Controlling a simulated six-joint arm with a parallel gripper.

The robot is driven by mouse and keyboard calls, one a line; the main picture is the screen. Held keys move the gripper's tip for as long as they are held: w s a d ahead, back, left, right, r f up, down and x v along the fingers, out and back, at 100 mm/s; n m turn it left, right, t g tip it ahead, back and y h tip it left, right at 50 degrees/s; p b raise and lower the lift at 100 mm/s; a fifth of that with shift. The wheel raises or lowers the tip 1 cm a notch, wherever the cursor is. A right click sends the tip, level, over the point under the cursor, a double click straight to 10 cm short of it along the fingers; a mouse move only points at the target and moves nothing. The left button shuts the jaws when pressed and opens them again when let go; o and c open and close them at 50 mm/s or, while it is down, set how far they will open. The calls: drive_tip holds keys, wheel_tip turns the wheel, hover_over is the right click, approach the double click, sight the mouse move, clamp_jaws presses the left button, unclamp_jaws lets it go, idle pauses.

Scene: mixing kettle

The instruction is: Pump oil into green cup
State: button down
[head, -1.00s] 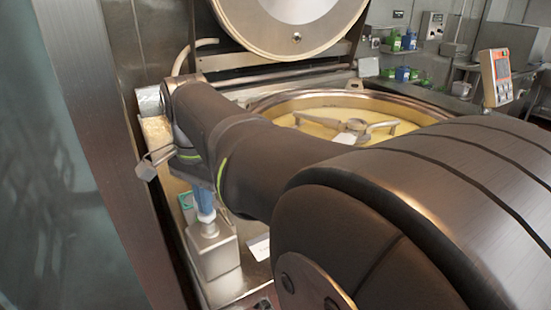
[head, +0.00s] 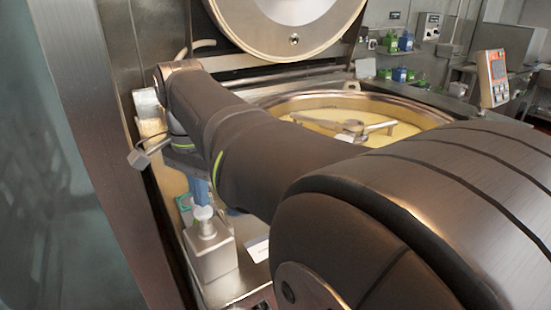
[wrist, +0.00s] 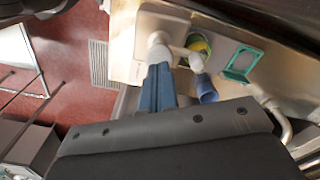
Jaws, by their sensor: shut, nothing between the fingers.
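The pump has a white head (head: 203,213) on top of a steel container (head: 210,258). The white head also shows in the wrist view (wrist: 159,50), with a spout reaching right toward a round green-yellow cup (wrist: 203,43). My gripper (head: 198,203) is shut, its blue fingers pointing down right at the pump head. In the wrist view my gripper (wrist: 158,68) meets the white head; I cannot tell if they touch. The cup is hidden behind my arm in the head view.
A green square frame (wrist: 240,63) lies right of the cup. The large kettle (head: 400,103) with yellow contents is behind my arm, its round lid raised (head: 290,38). A steel pipe (wrist: 283,122) curves at the right.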

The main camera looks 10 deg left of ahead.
sight(203, 210)
drive_tip(key=shift+f, duration=1.75)
drive_tip(key=shift+r, duration=1.8)
drive_tip(key=shift+r, duration=0.1)
drive_tip(key=shift+r, duration=2.4)
